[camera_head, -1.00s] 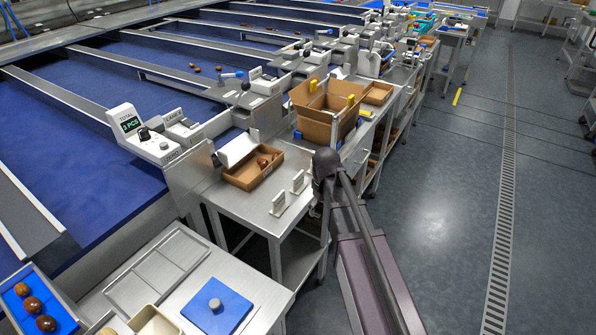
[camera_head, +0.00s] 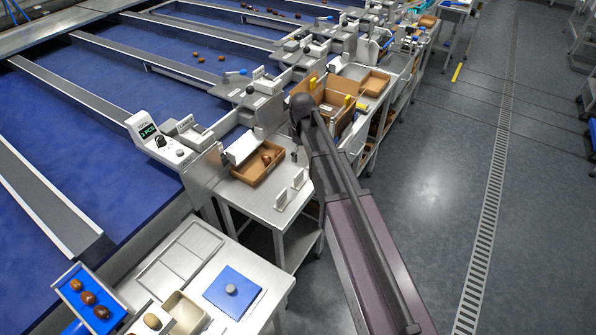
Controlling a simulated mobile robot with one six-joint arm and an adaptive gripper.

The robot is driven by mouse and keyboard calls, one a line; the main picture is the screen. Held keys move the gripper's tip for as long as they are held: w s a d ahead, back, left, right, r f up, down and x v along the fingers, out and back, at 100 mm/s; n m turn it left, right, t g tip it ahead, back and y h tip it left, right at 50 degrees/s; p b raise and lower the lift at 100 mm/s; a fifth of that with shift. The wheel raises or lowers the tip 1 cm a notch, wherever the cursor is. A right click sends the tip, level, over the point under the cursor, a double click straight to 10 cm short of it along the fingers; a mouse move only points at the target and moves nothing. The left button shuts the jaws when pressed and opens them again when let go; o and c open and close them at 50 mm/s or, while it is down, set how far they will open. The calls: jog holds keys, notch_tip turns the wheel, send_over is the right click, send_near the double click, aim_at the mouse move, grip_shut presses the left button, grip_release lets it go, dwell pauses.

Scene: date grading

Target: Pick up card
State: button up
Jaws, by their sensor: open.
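Two small pale upright pieces that look like cards in stands, the nearer card (camera_head: 281,200) and the farther card (camera_head: 298,179), stand on the steel side table (camera_head: 247,196). They are in front of a brown cardboard tray (camera_head: 246,173) holding a few brown dates (camera_head: 267,158). I cannot tell which card is meant. My arm reaches up from the bottom right, and its dark rounded joint is above and right of the cards. The fingers of my gripper cannot be made out. No card is seen held.
A larger open carton (camera_head: 334,98) stands behind my arm. The near table has a blue board with a grey knob (camera_head: 231,290), a beige bin (camera_head: 184,313) and a blue tray of dates (camera_head: 70,284). A counter display (camera_head: 147,131) stands beside the blue belts.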

aim_at(298, 176)
jog(key=shift+w+a+r+n+p, duration=0.15)
jog(key=shift+w+r+p, duration=0.1)
jog(key=shift+r, duration=0.2)
jog(key=shift+w+a+r+n+p, duration=0.1)
jog(key=shift+a+r+n+p, duration=0.1)
jog(key=shift+r, duration=0.2)
jog(key=shift+f, duration=0.1)
notch_tip(298, 176, down, 8)
jog(key=b, duration=0.8)
jog(key=shift+f+b, duration=0.25)
jog(key=shift+b, duration=0.1)
jog(key=shift+f, duration=0.15)
jog(key=shift+s+a+f+b, duration=0.1)
jog(key=shift+a+f+b, duration=0.05)
jog(key=shift+f+b, duration=2.4)
jog(key=shift+r, duration=0.15)
jog(key=c, duration=0.7)
